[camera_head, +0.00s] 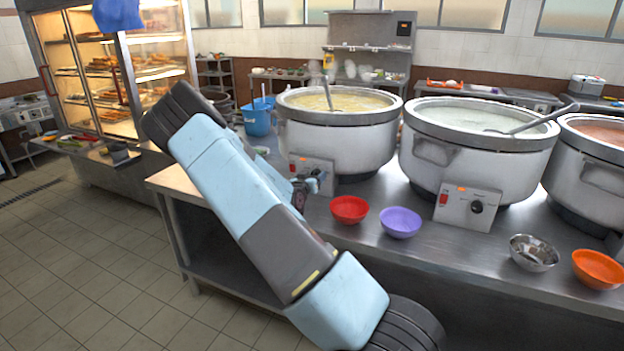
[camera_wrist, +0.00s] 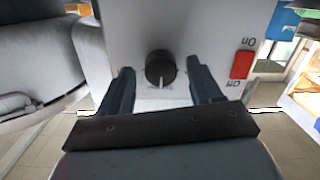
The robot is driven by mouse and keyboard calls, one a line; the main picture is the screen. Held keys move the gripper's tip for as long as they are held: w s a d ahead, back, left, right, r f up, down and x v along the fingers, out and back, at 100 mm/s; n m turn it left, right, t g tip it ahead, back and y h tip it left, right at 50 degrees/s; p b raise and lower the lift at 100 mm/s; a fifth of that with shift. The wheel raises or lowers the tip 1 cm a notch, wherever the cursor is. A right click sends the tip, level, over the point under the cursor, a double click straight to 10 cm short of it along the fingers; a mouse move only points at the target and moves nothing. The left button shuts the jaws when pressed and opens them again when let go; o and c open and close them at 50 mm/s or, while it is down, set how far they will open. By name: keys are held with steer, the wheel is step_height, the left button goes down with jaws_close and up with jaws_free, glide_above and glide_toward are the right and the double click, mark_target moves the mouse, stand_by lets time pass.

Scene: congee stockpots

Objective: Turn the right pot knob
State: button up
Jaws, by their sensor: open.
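The leftmost pot (camera_head: 345,150) in the head view has a white control panel (camera_head: 325,165) low on its front. My gripper (camera_head: 308,186) is at this panel and covers part of it. In the wrist view a round black knob (camera_wrist: 160,68) with a white mark stands between the fingers of my open gripper (camera_wrist: 159,75). Clear gaps show on both sides of the knob. A red switch (camera_wrist: 242,65) with upside-down On and Off lettering is beside it. The middle pot (camera_head: 475,160) has its own panel (camera_head: 468,207) and black knob (camera_head: 477,206).
A third pot (camera_head: 590,180) is cut off at the right edge. Red (camera_head: 349,209), purple (camera_head: 400,222), steel (camera_head: 533,252) and orange (camera_head: 598,268) bowls line the front of the steel counter (camera_head: 450,253). A blue bucket (camera_head: 257,121) stands behind my arm, left of the leftmost pot.

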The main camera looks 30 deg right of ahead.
steer(key=shift+a, duration=0.15)
steer(key=v, duration=1.3)
steer(key=shift+s+a, duration=0.15)
steer(key=shift+a, duration=0.05)
